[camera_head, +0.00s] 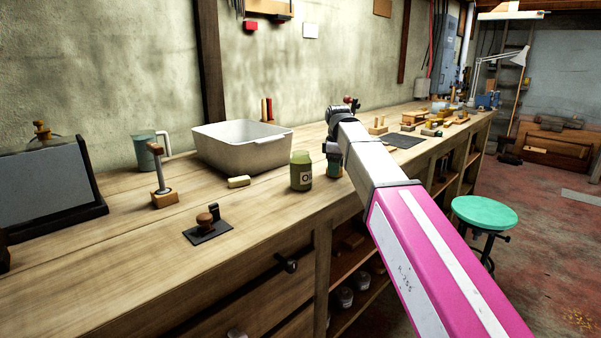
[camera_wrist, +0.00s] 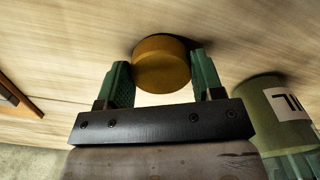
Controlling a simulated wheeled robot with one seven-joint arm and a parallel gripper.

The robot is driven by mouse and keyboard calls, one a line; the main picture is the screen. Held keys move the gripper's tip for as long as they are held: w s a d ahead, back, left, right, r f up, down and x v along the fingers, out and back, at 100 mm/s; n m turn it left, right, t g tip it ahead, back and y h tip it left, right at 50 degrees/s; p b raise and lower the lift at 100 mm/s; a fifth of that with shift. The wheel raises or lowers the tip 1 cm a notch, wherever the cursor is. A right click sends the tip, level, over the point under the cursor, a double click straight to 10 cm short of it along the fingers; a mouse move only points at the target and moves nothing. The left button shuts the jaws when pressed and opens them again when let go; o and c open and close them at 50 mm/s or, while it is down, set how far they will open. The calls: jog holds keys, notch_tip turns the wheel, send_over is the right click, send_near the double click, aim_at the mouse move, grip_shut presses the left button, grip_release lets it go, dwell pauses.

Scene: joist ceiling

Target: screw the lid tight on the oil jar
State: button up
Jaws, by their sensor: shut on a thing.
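The oil jar (camera_head: 301,172) is a squat green jar with a pale label, upright on the workbench near its front edge. Its pale top shows no lid in the head view. In the wrist view the jar (camera_wrist: 262,112) is at the right, partly cut off and outside my jaws. The lid (camera_wrist: 162,62) is a round yellow-brown disc. My gripper (camera_wrist: 160,75) is shut on it, with one green finger on each side. In the head view my gripper (camera_head: 334,161) is just right of the jar, and the lid is not clear there. I cannot tell whether the lid touches the bench.
A white tub (camera_head: 242,150) stands behind the jar, with a pale block (camera_head: 239,182) in front of it. A dark plate with a brown knob (camera_head: 206,226) lies front left. A blue-grey mug (camera_head: 146,150) stands at the back. A teal stool (camera_head: 485,212) stands right.

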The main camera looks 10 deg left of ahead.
jog(key=shift+r, duration=1)
jog(key=shift+r, duration=2.5)
